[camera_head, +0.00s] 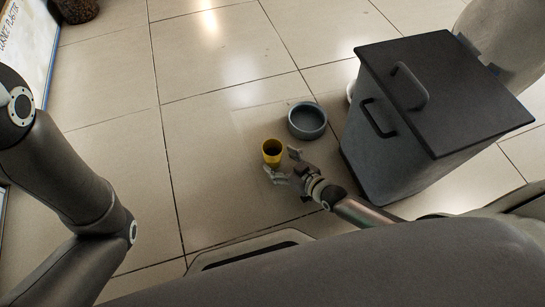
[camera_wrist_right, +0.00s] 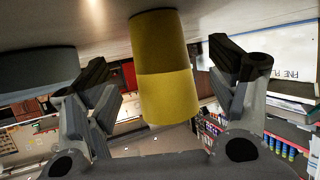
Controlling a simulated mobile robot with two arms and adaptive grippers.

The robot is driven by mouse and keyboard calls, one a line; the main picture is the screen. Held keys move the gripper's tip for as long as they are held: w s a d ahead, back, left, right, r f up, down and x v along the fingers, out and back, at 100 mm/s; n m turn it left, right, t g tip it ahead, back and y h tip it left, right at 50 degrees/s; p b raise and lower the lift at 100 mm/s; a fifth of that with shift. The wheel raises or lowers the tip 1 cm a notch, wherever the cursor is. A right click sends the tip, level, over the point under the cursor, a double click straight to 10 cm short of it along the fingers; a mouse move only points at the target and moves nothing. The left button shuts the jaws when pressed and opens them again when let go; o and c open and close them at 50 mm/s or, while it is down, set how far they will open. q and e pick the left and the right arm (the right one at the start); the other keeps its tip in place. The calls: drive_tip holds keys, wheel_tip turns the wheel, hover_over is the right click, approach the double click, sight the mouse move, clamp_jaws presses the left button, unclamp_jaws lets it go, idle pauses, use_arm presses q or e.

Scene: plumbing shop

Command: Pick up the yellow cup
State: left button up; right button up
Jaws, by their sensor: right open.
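The yellow cup (camera_head: 271,150) stands upright on the tiled floor, left of a grey bowl. My right gripper (camera_head: 281,164) is at the cup's near side, with its fingers spread. In the right wrist view the cup (camera_wrist_right: 165,80) lies between the two open fingers (camera_wrist_right: 160,90), with gaps at both sides, so neither finger appears to press on it. My left arm (camera_head: 75,180) shows at the left of the head view, but its gripper is out of the picture.
The grey bowl (camera_head: 307,121) stands just behind and right of the cup. A big dark bin with handles (camera_head: 425,90) stands to the right. A whiteboard-like sign (camera_head: 25,40) is at the far left. The floor (camera_head: 130,90) left of the cup is clear.

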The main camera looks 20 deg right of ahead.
sight(279, 161)
drive_tip(key=b+x, duration=0.2)
drive_tip(key=x, duration=0.1)
drive_tip(key=shift+w+a+f, duration=0.1)
drive_tip(key=shift+w+a, duration=0.1)
drive_tip(key=shift+w+a+b, duration=0.2)
drive_tip(key=shift+w+b, duration=0.25)
drive_tip(key=shift+b, duration=0.05)
drive_tip(key=c, duration=1.2)
drive_tip(key=shift+o, duration=0.2)
